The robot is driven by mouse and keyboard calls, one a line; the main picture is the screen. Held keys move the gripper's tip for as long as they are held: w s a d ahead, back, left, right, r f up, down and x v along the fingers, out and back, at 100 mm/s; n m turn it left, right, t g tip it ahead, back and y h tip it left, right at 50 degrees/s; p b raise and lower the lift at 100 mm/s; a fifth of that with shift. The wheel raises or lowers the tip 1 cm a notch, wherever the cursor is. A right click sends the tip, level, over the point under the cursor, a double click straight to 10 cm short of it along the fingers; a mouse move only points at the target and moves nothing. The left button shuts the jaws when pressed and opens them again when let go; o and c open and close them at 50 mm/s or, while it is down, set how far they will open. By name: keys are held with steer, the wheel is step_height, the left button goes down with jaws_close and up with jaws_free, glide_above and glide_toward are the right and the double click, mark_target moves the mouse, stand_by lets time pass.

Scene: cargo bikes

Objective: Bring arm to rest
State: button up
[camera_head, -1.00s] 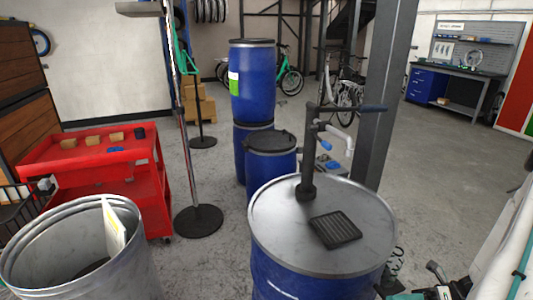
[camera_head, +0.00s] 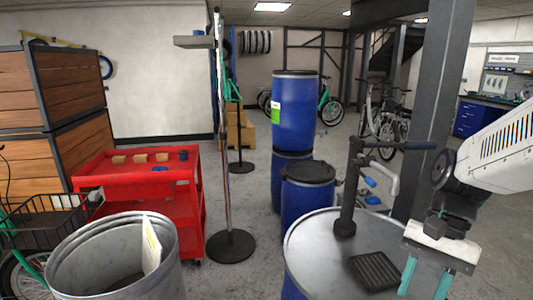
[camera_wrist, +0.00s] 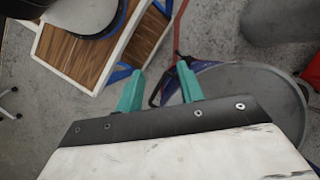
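My gripper (camera_head: 424,278) is at the lower right of the head view, hanging down with its two teal fingers apart over the right part of the drum lid (camera_head: 318,232). In the wrist view my gripper (camera_wrist: 160,88) also shows its two teal fingers spread with nothing between them. My white arm comes in from the right edge of the head view.
A hand pump (camera_head: 346,205) and a black grate (camera_head: 374,271) are on the drum lid. A metal bin (camera_head: 75,270) with a card in it, a red cart (camera_head: 135,180) and a pole stand (camera_head: 231,246) are left. Blue barrels (camera_head: 293,115) and a grey pillar (camera_head: 437,100) stand behind.

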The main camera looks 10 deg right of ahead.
steer(key=s+a+r+n+t+h, duration=0.3)
steer(key=s+a+r+n+t, duration=0.1)
steer(key=n, duration=0.5)
step_height(320, 180, up, 2)
steer(key=shift+s+a+r+t+h, duration=0.15)
steer(key=shift+s+t+h, duration=0.2)
steer(key=shift+s, duration=0.4)
